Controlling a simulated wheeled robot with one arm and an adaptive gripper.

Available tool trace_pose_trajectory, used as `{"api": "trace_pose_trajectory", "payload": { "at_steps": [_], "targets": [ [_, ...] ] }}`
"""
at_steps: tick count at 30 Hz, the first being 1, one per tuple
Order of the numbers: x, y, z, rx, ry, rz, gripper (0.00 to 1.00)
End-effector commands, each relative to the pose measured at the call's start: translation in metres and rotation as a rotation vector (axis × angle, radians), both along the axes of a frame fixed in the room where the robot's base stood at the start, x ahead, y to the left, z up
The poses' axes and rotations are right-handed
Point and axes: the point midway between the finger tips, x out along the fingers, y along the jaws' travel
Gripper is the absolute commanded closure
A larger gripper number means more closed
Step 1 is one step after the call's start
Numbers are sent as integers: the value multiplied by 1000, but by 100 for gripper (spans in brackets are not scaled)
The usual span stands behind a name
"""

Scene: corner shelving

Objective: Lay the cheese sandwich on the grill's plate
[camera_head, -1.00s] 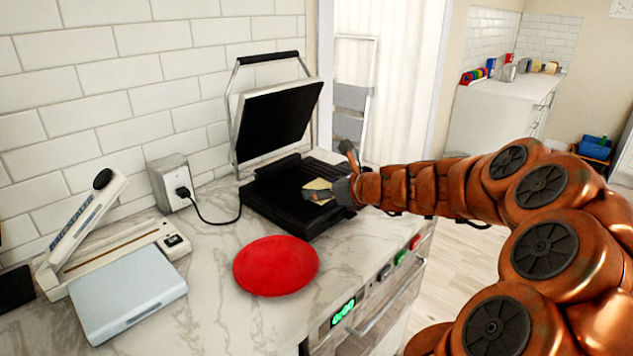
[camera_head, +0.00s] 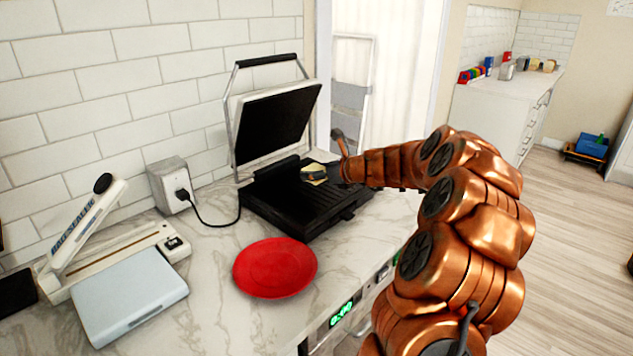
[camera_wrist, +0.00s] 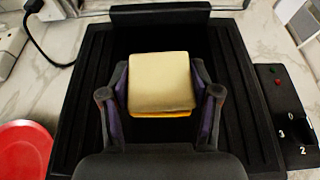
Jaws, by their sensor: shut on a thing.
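The cheese sandwich (camera_wrist: 160,82) is a pale square of bread with an orange edge of cheese below. My gripper (camera_wrist: 160,98) is shut on its two sides. In the head view the sandwich (camera_head: 314,172) and my gripper (camera_head: 322,174) are over the black lower plate of the open grill (camera_head: 300,212). In the wrist view the ridged plate (camera_wrist: 82,110) surrounds the sandwich on both sides. I cannot tell whether the sandwich touches the plate. The grill's lid (camera_head: 277,122) stands raised and tilted back.
A red plate (camera_head: 275,267) lies in front of the grill. A bag sealer (camera_head: 120,260) sits at the left, and a wall socket box (camera_head: 172,186) with the grill's cord is behind. Marble counter (camera_head: 215,300) is bare around the red plate.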

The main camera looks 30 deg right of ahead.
Motion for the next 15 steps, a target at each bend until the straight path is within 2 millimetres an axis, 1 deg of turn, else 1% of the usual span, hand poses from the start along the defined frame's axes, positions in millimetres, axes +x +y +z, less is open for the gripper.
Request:
{"api": "trace_pose_trajectory", "payload": {
  "at_steps": [6, 9, 15],
  "targets": [
    [0, -1, -24, 2, 0, -3, 76],
    [0, -1, -32, 1, -1, -3, 76],
    [0, -1, -33, -2, -1, -2, 76]
  ]
}}
